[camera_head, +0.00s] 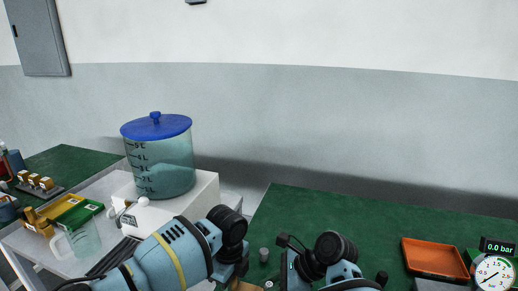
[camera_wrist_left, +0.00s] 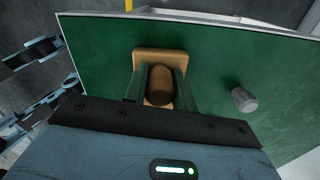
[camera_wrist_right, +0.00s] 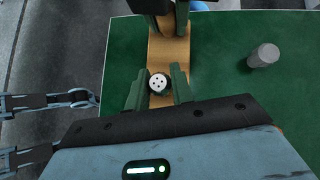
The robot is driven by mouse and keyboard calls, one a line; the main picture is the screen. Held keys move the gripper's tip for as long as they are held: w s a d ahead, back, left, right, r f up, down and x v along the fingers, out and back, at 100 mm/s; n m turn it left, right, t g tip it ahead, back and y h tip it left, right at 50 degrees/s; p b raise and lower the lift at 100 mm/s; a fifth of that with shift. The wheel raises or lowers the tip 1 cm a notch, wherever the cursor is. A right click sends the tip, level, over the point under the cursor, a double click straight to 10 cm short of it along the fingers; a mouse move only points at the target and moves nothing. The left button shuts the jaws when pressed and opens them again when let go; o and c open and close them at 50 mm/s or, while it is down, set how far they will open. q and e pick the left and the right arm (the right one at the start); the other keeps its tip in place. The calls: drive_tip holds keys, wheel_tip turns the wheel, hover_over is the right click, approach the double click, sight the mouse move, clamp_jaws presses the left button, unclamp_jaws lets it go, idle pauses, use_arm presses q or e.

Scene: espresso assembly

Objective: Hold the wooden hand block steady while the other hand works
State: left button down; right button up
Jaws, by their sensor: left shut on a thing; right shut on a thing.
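The wooden hand block shows in the left wrist view (camera_wrist_left: 146,58) as a tan base with a darker brown rounded piece between my left gripper's fingers (camera_wrist_left: 160,88). My left gripper is shut on the block. In the right wrist view the block (camera_wrist_right: 168,52) runs as a tan strip on the green top, with the left gripper at its far end. My right gripper (camera_wrist_right: 158,90) is shut on a small white round part (camera_wrist_right: 158,82) with dark holes, over the block's near end. In the head view my arms hide most of the block.
A grey cylinder (camera_wrist_right: 263,56) stands on the green top beside the block; it also shows in the left wrist view (camera_wrist_left: 244,100). In the head view, a blue-lidded water tank (camera_head: 160,160) stands left, an orange tray (camera_head: 434,259) and a gauge (camera_head: 494,273) right. The back green surface is clear.

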drive_tip(key=o, duration=0.9)
drive_tip(key=v, duration=1.2)
drive_tip(key=shift+c, duration=0.8)
drive_tip(key=shift+w+a+f+m+t, duration=0.15)
drive_tip(key=shift+a+f+m+t, duration=0.25)
drive_tip(key=shift+a+f, duration=1.05)
drive_tip(key=shift+w+a+f+m+t, duration=0.2)
drive_tip(key=shift+a+f+m, duration=0.25)
drive_tip(key=shift+a+f, duration=0.9)
drive_tip(key=shift+w+a+f+m+t, duration=0.1)
drive_tip(key=shift+a+f+m+t, duration=0.35)
drive_tip(key=shift+a+f, duration=1)
drive_tip(key=shift+r, duration=0.1)
